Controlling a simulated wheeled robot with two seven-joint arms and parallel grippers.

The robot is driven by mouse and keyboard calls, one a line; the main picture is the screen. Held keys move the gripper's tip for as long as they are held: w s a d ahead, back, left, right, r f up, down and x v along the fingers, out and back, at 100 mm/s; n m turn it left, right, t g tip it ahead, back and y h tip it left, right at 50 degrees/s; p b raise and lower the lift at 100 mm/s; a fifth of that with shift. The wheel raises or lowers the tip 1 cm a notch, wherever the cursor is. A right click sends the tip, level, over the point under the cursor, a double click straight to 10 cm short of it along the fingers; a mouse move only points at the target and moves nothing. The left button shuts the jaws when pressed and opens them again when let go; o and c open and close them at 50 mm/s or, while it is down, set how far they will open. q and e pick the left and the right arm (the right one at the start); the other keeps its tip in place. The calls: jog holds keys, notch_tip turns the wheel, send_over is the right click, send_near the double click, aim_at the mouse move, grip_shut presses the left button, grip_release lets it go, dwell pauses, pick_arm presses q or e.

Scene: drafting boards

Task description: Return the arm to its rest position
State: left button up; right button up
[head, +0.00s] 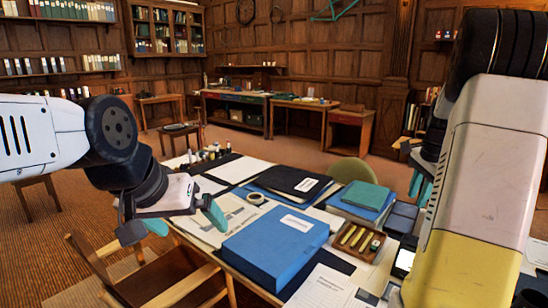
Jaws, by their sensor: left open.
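My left arm (50,135) comes in from the left edge. My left gripper (186,222) is open and empty, with its teal-tipped fingers spread apart. It hangs over the near left edge of the desk, above the wooden chair and left of the blue box file. My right arm (485,185) fills the right side, bent downward. Parts of my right gripper (418,183), with teal fingers, show behind this arm. The arm hides most of it, so I cannot tell its opening or whether it holds anything.
The desk holds a large blue box file (275,246), black folder (290,180), teal book (365,195), wooden tray (356,243) and papers. A wooden chair (165,275) stands at the near left. A green chair back (350,170) rises behind the desk. Carpet lies open at left.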

jog(key=s+a+r+n+t+y, duration=0.1)
jog(key=s+a+r+n, duration=0.3)
jog(key=a, duration=0.4)
jog(key=s+a+r+n+t, duration=0.1)
jog(key=s+a+r+n, duration=0.1)
jog(key=s+a+n, duration=0.4)
jog(key=s+a+r+n+t+y, duration=0.1)
jog(key=s+a+r+n, duration=0.2)
jog(key=a, duration=0.6)
jog(key=s+a+f+n, duration=0.1)
jog(key=s+a+n, duration=0.3)
jog(key=s, duration=0.5)
jog(key=shift+a+f+t+y, duration=0.3)
jog(key=shift+a+f+t, duration=0.1)
jog(key=shift+a, duration=0.45)
